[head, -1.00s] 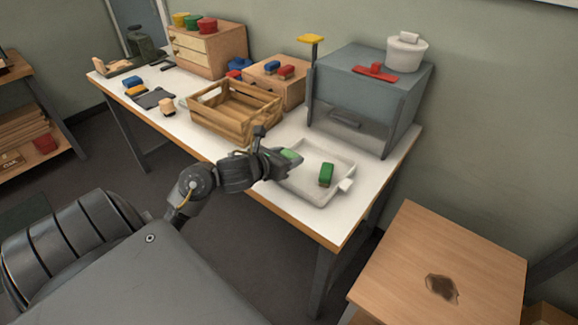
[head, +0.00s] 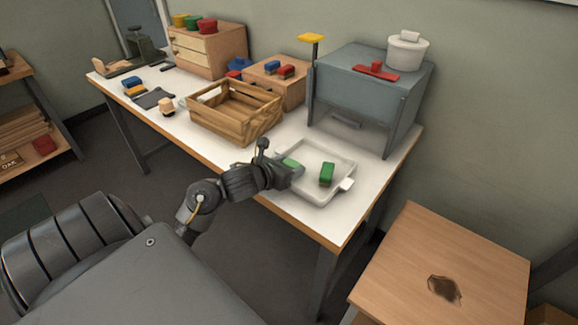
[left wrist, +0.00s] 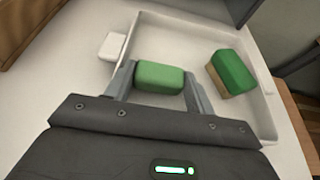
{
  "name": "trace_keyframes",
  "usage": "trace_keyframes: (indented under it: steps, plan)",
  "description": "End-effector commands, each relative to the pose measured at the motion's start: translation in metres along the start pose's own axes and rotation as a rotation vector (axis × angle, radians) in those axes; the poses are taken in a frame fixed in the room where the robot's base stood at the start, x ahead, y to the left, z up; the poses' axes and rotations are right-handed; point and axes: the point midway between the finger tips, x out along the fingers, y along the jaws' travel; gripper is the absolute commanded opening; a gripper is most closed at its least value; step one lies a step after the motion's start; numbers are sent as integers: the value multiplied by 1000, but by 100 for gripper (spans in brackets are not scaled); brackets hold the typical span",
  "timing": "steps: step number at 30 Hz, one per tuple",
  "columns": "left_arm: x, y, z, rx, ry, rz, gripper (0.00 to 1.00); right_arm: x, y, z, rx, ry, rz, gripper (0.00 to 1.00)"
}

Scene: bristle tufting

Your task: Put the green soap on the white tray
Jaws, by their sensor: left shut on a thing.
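The white tray (head: 333,156) lies near the right end of the white table, and its rim also shows in the left wrist view (left wrist: 190,24). My left gripper (head: 290,165) is over the tray's left part. It is shut on the green soap (left wrist: 159,77), a rounded plain green block held between both fingers. In the head view the soap (head: 292,163) is partly hidden by the gripper. Whether it touches the tray floor I cannot tell. A green-topped brush block (head: 327,174) with a tan underside stands inside the tray on the right. My right gripper is not in view.
A wooden crate (head: 233,112) stands left of the tray. A grey metal stand (head: 365,85) with a white pot (head: 407,52) rises behind it. A wooden side table (head: 440,255) is at the right. The tabletop before the tray is clear.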

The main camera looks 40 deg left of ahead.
Motion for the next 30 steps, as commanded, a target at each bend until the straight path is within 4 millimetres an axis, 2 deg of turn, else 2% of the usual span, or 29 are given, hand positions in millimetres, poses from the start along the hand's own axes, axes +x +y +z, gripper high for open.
trace_keyframes:
  steps: [4, 5, 10, 17, 22, 30]
  plan:
    - [0, 0, -1, 0, 0, 0, 31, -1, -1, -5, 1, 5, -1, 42]
    - [0, 0, -1, 0, 0, 0, 55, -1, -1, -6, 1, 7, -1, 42]
    - [0, 0, -1, 0, 0, 0, 76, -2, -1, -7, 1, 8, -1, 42]
    - [0, 0, -1, -1, 0, 0, 76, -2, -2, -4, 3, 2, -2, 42]
    - [-3, 0, 3, 0, 1, 0, 76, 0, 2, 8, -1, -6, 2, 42]
    - [-64, 0, 2, 7, 3, -1, 76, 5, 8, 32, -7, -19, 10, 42]
